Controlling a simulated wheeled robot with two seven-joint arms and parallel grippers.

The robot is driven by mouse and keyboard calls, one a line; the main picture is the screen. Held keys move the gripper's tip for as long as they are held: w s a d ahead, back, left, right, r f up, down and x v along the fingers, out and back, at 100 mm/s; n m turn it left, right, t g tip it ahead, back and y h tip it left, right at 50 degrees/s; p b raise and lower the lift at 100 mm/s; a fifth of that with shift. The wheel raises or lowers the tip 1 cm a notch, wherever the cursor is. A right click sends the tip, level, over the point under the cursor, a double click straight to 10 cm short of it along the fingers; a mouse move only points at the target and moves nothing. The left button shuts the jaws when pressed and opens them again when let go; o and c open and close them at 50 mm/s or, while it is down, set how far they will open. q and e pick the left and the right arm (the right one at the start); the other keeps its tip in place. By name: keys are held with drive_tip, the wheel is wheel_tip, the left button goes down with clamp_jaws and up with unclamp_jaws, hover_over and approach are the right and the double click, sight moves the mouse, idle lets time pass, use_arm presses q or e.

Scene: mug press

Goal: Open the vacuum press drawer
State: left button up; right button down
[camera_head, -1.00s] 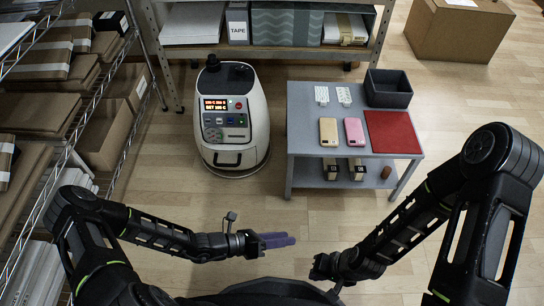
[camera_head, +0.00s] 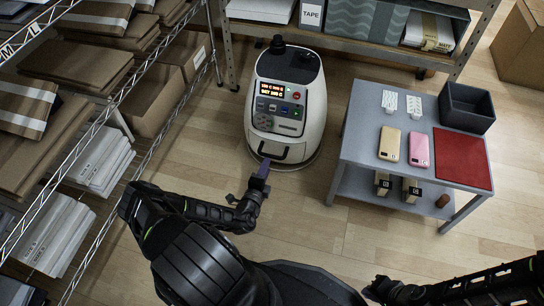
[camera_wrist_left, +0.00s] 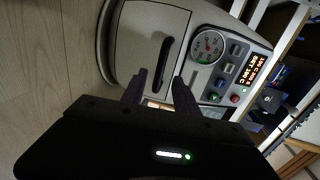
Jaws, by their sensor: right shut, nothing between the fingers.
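The vacuum press (camera_head: 290,105) is a white rounded machine with a lit display and buttons on its front. Its drawer front (camera_wrist_left: 150,45) appears flush with the body and carries a dark bar handle (camera_wrist_left: 162,62), seen in the head view low on the press (camera_head: 288,152). My left gripper (camera_head: 264,167) is just in front of the drawer, its purple fingers pointing at the handle. In the left wrist view its fingers (camera_wrist_left: 160,82) are apart, with the handle just beyond the gap. My right gripper (camera_head: 380,288) is at the bottom edge, shut and away from the press.
A grey table (camera_head: 352,150) stands right of the press with phones, a red mat (camera_head: 461,157) and a dark bin (camera_head: 467,107). A wire shelf (camera_head: 150,150) with boxes lines the left. A rear shelf (camera_head: 350,45) stands behind.

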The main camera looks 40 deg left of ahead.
sight(271, 156)
use_arm(q)
drive_tip(key=b+x, duration=0.2)
drive_tip(key=x, duration=0.5)
drive_tip(key=shift+b, duration=0.4)
drive_tip(key=shift+c, duration=0.3)
clamp_jaws()
idle(0.7)
